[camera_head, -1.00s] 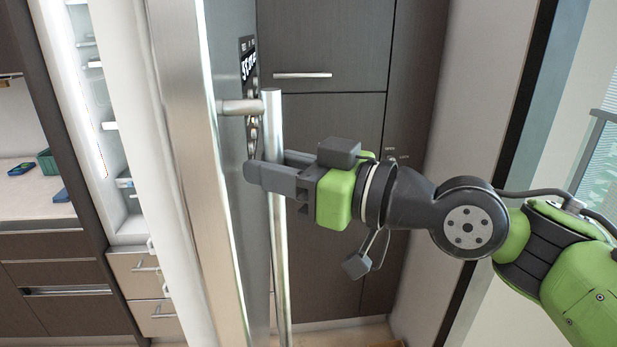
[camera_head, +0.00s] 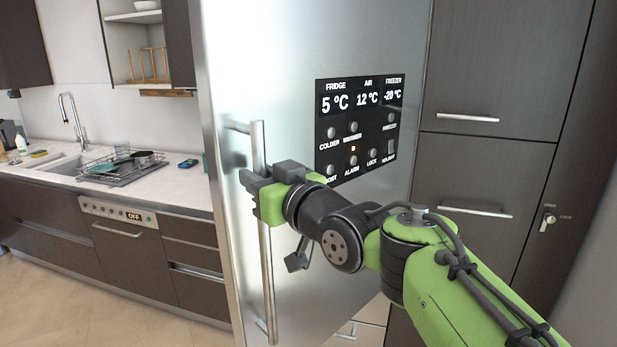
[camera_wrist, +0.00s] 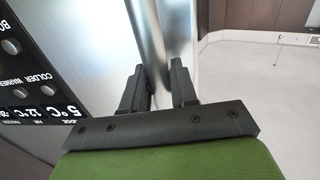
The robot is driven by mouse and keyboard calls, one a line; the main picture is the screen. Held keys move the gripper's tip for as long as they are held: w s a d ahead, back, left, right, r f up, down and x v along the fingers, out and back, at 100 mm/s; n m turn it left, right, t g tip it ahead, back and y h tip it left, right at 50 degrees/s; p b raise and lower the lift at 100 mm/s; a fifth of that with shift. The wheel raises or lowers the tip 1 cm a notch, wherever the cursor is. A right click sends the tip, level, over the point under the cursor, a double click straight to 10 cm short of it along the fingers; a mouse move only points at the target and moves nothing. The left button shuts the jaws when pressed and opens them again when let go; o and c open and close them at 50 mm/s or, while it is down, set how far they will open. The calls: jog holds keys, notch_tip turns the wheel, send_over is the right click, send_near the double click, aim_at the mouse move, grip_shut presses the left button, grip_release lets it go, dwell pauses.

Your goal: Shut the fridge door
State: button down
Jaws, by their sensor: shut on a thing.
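The fridge door (camera_head: 310,240) is a brushed-steel panel seen mostly from the front in the head view, with a black display panel (camera_head: 360,125) on it. Its interior is hidden behind the door; I cannot tell whether a gap is left at the edge. The vertical bar handle (camera_head: 267,275) runs along the door's left side. My gripper (camera_head: 256,182) is shut on the upper part of this bar. In the wrist view, the fingers (camera_wrist: 160,72) sit on either side of the handle (camera_wrist: 148,35), beside the door face.
Dark tall cabinets (camera_head: 490,70) stand to the right of the door. To the left are a counter (camera_head: 185,190) with a sink and dish rack (camera_head: 122,170), and a dishwasher (camera_head: 118,213). The floor (camera_head: 70,305) at lower left is clear.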

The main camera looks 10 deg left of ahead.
aim_at(233, 172)
jog(key=w+a+m+t+h+p, duration=0.1)
jog(key=w+a+p, duration=0.8)
jog(key=w+a, duration=0.3)
jog(key=shift+a+h, duration=0.4)
jog(key=shift+a, duration=0.2)
jog(key=c, duration=1)
grip_release()
jog(key=shift+c, duration=0.2)
jog(key=shift+d, duration=0.1)
jog(key=b+v, duration=0.2)
jog(key=v, duration=0.6)
jog(key=b+v, duration=0.3)
jog(key=v, duration=0.4)
jog(key=shift+s+d+f, duration=0.15)
jog(key=shift+s+f, duration=0.05)
jog(key=shift+s, duration=0.2)
